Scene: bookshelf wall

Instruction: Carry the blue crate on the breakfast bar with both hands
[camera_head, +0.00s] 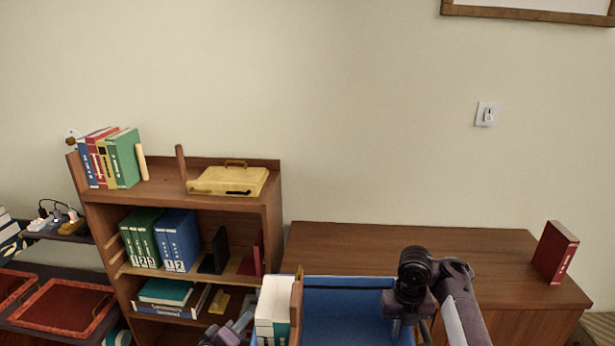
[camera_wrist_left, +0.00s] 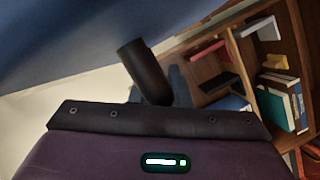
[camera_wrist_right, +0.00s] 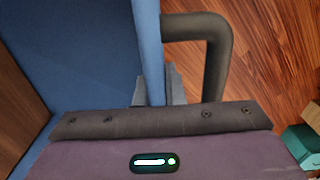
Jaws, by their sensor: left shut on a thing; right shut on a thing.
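The blue crate (camera_head: 345,312) is at the bottom centre of the head view, cut off by the lower edge. White books (camera_head: 270,305) and a wooden divider (camera_head: 297,300) stand in its left part. My right gripper (camera_head: 408,318) is shut on the crate's right side; the right wrist view shows its blue wall (camera_wrist_right: 149,45) and a dark handle (camera_wrist_right: 214,45). My left gripper (camera_head: 225,338), mostly cut off, is shut at the left side, by a dark handle (camera_wrist_left: 143,68) under the blue wall (camera_wrist_left: 80,45).
A wooden counter (camera_head: 400,238) stands behind the crate, with a red book (camera_head: 555,252) upright at its right end. A wooden bookshelf (camera_head: 185,258) with books, binders and a yellow case (camera_head: 228,180) stands left. A red tray (camera_head: 62,308) lies far left. The counter's middle top is clear.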

